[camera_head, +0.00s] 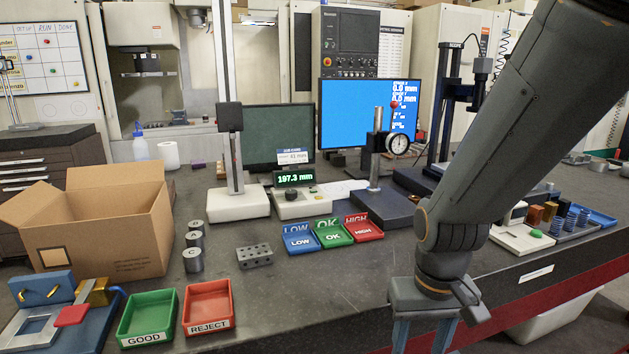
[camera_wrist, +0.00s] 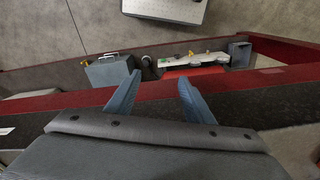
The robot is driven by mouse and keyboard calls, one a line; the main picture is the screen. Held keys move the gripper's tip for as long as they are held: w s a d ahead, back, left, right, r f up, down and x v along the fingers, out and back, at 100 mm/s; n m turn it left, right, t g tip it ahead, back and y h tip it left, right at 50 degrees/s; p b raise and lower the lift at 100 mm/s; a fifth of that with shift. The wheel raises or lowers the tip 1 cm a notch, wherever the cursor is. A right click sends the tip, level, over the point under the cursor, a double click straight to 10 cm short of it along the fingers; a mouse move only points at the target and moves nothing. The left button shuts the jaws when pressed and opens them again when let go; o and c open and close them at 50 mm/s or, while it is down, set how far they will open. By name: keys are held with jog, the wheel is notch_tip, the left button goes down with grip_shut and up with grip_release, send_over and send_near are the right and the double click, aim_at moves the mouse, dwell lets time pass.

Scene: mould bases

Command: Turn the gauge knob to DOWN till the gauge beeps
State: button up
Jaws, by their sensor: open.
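The height gauge has a tall column on a white base (camera_head: 240,204), with a dark block partway up the column. Beside it is a readout box (camera_head: 295,179) showing 197.3 mm in green, on a small white control base (camera_head: 300,206). A dark round knob (camera_head: 291,195) sits on that control base, with a small yellow and a green button to its right. Marks for DOWN are too small to read. My gripper (camera_head: 425,335) hangs at the front edge of the bench, well right and front of the knob. Its two blue fingers (camera_wrist: 158,90) are apart and empty in the wrist view.
Blue, green and red LOW, OK, HIGH trays (camera_head: 299,240) lie right of the gauge. A dial indicator stand (camera_head: 383,208) stands behind them. A drilled block (camera_head: 254,255), metal cylinders (camera_head: 193,260) and a cardboard box (camera_head: 103,230) are left. The front middle bench is clear.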

jog(key=w+a+r+p, duration=0.1)
jog(key=w+r+p, duration=0.1)
jog(key=w+r, duration=0.2)
jog(key=w+a+r+t+p, duration=0.1)
jog(key=w+r+p, duration=0.1)
jog(key=w+r, duration=0.2)
jog(key=w+a+r+t+p, duration=0.1)
jog(key=w+r+p, duration=0.2)
jog(key=w, duration=0.4)
jog(key=shift+a+r, duration=0.35)
jog(key=shift+r, duration=0.2)
jog(key=w+a+r, duration=0.2)
jog(key=w+a, duration=0.2)
jog(key=w, duration=0.3)
jog(key=w+a+r, duration=0.1)
jog(key=w+a, duration=0.2)
jog(key=w, duration=0.3)
jog(key=n+t+p, duration=0.1)
jog(key=t+p, duration=0.1)
send_near(291, 191)
jog(key=f, duration=0.2)
jog(key=shift+w+p+x, duration=0.15)
jog(key=shift+p+x, duration=0.3)
jog(key=shift+x, duration=1.2)
jog(key=shift+w+p+x, duration=0.1)
jog(key=shift+p+x, duration=0.3)
jog(key=shift+x, duration=1.25)
jog(key=shift+r, duration=0.15)
jog(key=c, duration=1)
jog(key=shift+c, duration=0.2)
